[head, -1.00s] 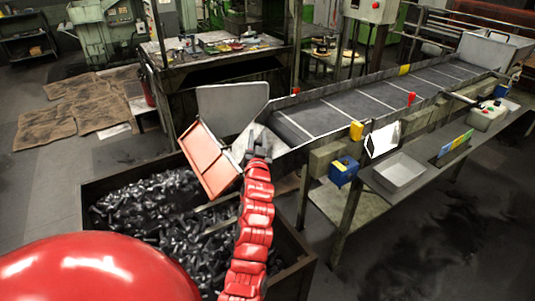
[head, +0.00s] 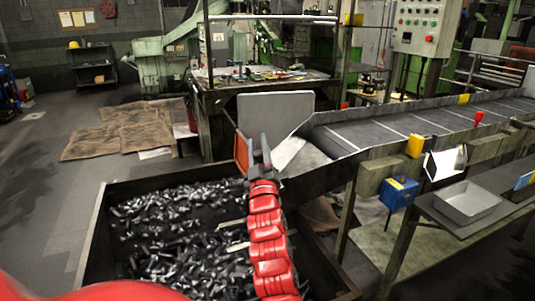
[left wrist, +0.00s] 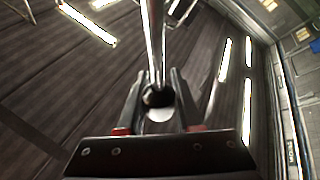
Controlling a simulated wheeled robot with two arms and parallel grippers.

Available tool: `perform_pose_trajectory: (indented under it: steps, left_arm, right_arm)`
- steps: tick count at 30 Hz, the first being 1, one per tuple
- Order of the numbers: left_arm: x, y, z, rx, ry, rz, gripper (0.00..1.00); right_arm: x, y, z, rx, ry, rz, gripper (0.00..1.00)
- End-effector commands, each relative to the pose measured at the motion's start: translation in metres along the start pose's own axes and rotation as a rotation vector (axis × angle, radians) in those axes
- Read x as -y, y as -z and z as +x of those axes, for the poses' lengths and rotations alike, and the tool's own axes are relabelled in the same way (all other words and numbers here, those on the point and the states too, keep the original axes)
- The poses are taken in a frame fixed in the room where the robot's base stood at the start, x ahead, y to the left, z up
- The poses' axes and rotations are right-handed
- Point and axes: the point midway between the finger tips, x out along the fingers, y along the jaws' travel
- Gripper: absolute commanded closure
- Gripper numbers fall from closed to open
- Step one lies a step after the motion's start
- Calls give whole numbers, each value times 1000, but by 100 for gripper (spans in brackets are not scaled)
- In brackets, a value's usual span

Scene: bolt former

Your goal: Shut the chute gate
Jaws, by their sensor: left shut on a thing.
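The chute (head: 276,116) is grey sheet metal at the near end of the conveyor. The chute gate (head: 241,153) shows as a narrow orange strip at the chute's left, mostly hidden behind my left gripper (head: 261,151). This gripper is in front of the chute mouth, at the end of my red arm. In the left wrist view, the left gripper (left wrist: 158,88) is shut on a thin metal rod (left wrist: 154,40), seemingly the gate's handle. Where the rod joins the gate is not visible. My right gripper is in no view.
A bin (head: 98,238) full of dark bolts stands below the chute. The conveyor (head: 370,134) runs off to the right, with a blue box (head: 398,192) and a grey tray (head: 467,203) beside it. A cluttered workbench (head: 215,98) stands behind.

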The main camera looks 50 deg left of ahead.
Motion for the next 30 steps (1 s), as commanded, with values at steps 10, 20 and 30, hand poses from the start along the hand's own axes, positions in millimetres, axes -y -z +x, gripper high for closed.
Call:
perform_pose_trajectory:
  steps: [10, 20, 30]
  left_arm:
    - [12, -1, -6, -46, 28, -94, 100]
    - [14, 0, -7, -52, 32, -105, 100]
    - [14, 0, -7, -53, 32, -104, 36]
  right_arm:
    - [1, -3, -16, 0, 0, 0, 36]
    - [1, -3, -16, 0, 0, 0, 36]
    - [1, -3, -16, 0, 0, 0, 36]
